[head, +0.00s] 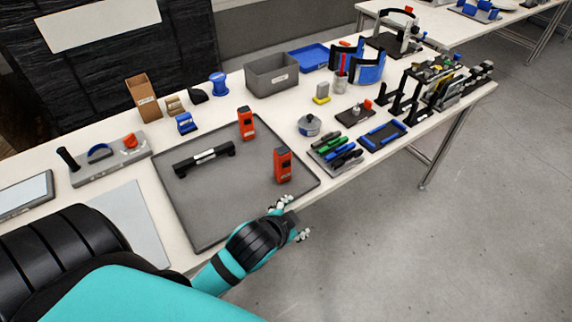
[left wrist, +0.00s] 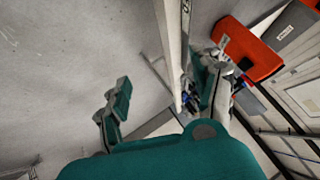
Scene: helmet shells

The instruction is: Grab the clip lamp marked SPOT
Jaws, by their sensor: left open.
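Two upright orange-red blocks with dark label patches stand on the grey mat (head: 225,205): a near one (head: 283,166) by the mat's right edge and a far one (head: 246,124). Either may be the clip lamp; I cannot read SPOT on them. A black bar with a pale label (head: 204,158) lies left of them. My left gripper (head: 292,220) is open and empty at the table's front edge, just nearer than the near orange block and apart from it. In the left wrist view an orange block (left wrist: 250,52) shows beyond the right finger of the gripper (left wrist: 170,80). My right gripper is out of view.
A grey bin (head: 272,76) and a blue tray (head: 308,58) stand at the back. Markers (head: 335,152), a small round pot (head: 309,126) and a blue-edged tray (head: 382,135) lie right of the mat. Open floor lies beyond the table's front edge.

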